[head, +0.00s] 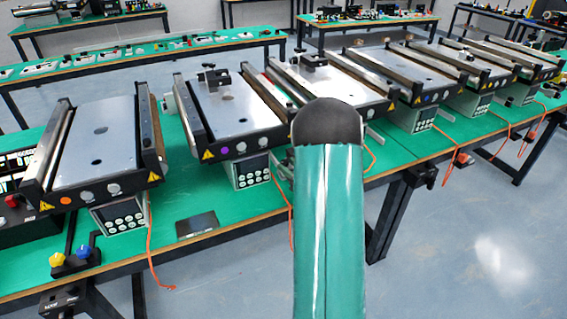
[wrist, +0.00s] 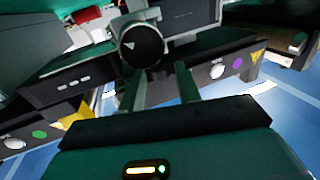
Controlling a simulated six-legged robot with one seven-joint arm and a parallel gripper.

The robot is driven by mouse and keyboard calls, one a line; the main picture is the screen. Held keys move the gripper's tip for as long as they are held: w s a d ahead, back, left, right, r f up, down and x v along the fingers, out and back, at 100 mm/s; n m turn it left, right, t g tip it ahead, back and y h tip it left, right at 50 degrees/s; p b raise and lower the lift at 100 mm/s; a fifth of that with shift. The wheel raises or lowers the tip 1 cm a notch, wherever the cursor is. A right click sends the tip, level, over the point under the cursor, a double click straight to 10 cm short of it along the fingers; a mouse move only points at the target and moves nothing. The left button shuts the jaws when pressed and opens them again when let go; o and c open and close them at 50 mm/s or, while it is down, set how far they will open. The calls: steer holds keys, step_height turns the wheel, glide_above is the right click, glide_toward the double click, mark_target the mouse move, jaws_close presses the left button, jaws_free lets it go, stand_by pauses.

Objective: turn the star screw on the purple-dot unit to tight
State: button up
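The purple-dot unit (head: 225,110) stands on the green bench left of centre in the head view, its purple dot on the front panel. In the wrist view its dark front panel with the purple dot (wrist: 237,63) is at the right. A round black knob with a white triangle mark (wrist: 141,45), which looks like the star screw, is at upper centre there. My gripper (wrist: 158,72) is open and empty, its two fingers apart just below the knob in the picture. I cannot tell whether they touch it. In the head view, my gripper is hidden behind my arm.
The orange-dot unit (head: 95,145) stands to the left and further conveyor units (head: 425,70) to the right. A green-dot unit (wrist: 20,138) shows at the left of the wrist view, close to my gripper. Orange cables (head: 149,250) hang over the bench's front edge.

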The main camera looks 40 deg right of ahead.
mark_target(287, 165)
steer(key=shift+w, duration=1.45)
steer(key=c, duration=0.7)
